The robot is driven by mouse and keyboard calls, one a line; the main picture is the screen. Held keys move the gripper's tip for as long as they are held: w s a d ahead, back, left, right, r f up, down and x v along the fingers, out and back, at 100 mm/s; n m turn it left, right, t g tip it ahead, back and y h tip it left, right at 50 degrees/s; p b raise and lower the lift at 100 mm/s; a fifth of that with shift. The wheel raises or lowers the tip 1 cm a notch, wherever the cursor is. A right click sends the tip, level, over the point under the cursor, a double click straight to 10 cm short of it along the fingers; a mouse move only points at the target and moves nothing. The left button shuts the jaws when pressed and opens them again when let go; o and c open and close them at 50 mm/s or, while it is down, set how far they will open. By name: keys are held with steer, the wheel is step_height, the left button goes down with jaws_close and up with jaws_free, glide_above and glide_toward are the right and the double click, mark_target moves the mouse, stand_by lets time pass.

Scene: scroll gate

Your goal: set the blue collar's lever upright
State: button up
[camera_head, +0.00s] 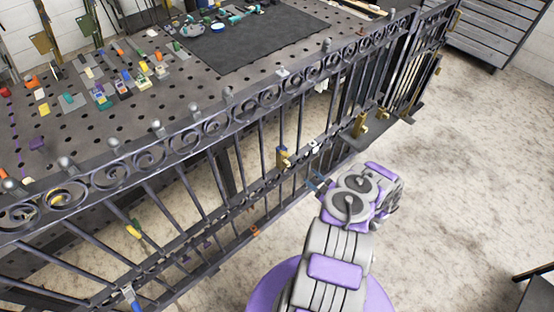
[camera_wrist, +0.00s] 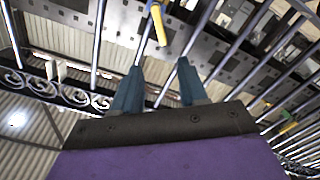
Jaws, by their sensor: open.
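My gripper (camera_head: 314,184) is at the gate's near side in the head view, its teal fingers pointing toward the bars. In the wrist view my gripper (camera_wrist: 158,78) is open, with nothing between its fingers. In the head view a small blue part (camera_head: 136,305) with a pale piece sits on the lower rail at the bottom left. It may be the blue collar, but its lever's tilt is unclear.
The dark metal gate (camera_head: 215,127) has scrolls along its top. A brass lever (camera_head: 283,157), a yellow lever (camera_head: 133,230) and an orange piece (camera_head: 255,230) are on it. A perforated workbench (camera_head: 120,125) stands behind.

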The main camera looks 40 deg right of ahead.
steer(key=b, duration=0.5)
glide_toward(285, 154)
steer(key=shift+n, duration=0.3)
steer(key=w, duration=0.3)
steer(key=w+a, duration=0.1)
steer(key=w, duration=0.5)
steer(key=shift+a+r, duration=0.15)
steer(key=shift+w, duration=0.65)
steer(key=shift+c, duration=0.2)
jaws_close()
